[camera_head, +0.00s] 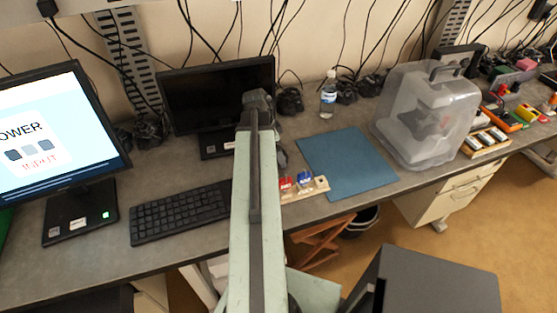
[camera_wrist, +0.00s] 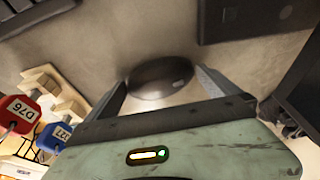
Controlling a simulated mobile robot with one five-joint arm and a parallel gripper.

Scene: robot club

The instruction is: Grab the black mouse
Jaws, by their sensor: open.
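The black mouse (camera_wrist: 160,84) lies on the grey desk in the wrist view, dark and oval with a small light mark on its right side. My gripper (camera_wrist: 162,76) is open, with one finger to the left of the mouse and one to the right. The mouse is between the fingers; I cannot tell whether either finger touches it. In the head view my gripper (camera_head: 258,100) is seen from behind, in front of the dark monitor, and my arm hides the mouse there.
A black keyboard (camera_head: 180,212) lies left of my arm. A wooden holder with red and blue pieces (camera_head: 303,186) is close on the right; it shows at left in the wrist view (camera_wrist: 40,80). A dark monitor (camera_head: 205,95) stands behind. A blue mat (camera_head: 345,162) lies clear further right.

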